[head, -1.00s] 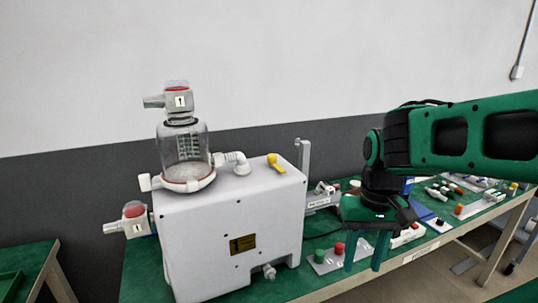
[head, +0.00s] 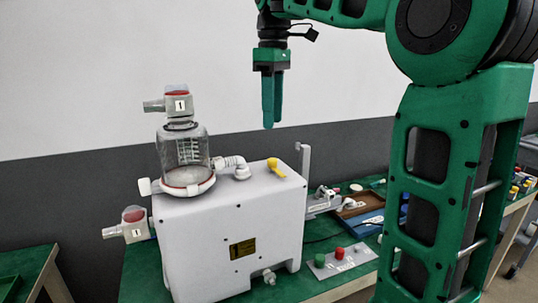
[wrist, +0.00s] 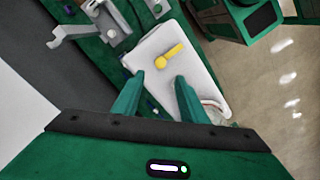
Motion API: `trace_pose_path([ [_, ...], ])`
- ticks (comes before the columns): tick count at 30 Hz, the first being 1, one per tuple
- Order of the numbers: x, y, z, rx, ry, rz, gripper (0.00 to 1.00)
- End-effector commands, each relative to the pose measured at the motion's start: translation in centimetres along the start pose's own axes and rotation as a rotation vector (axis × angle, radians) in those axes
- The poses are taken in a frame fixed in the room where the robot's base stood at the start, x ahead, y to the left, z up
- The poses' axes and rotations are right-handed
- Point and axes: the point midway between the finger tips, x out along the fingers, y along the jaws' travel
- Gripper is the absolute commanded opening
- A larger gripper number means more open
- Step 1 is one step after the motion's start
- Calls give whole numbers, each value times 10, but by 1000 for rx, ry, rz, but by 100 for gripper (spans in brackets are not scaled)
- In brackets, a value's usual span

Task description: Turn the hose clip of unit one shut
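The pump unit is a white box (head: 228,240) with a clear canister (head: 185,155) on top. A grey fitting with a red ring and a label "1" (head: 178,102) caps the canister. I cannot tell which part is the hose clip. My gripper (head: 268,122) points down above the box's rear right, well clear of it. In the wrist view its fingers (wrist: 157,82) are apart and empty.
A white elbow pipe (head: 235,165) joins the canister to the box. A grey upright bracket (head: 305,165) stands behind the box. A panel with green and red buttons (head: 342,258) lies on the green bench to the right.

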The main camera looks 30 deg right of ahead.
Motion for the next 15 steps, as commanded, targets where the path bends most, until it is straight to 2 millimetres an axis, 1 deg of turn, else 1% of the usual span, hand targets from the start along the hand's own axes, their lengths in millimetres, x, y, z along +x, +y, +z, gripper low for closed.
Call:
trace_pose_path([
  [2, 0, 0, -2, -13, 0, 0, 39],
  [5, 9, 0, -2, -14, -1, -1, 39],
  [8, 23, 0, -1, -12, -2, -1, 39],
  [15, 67, 0, -1, -10, -4, 0, 39],
])
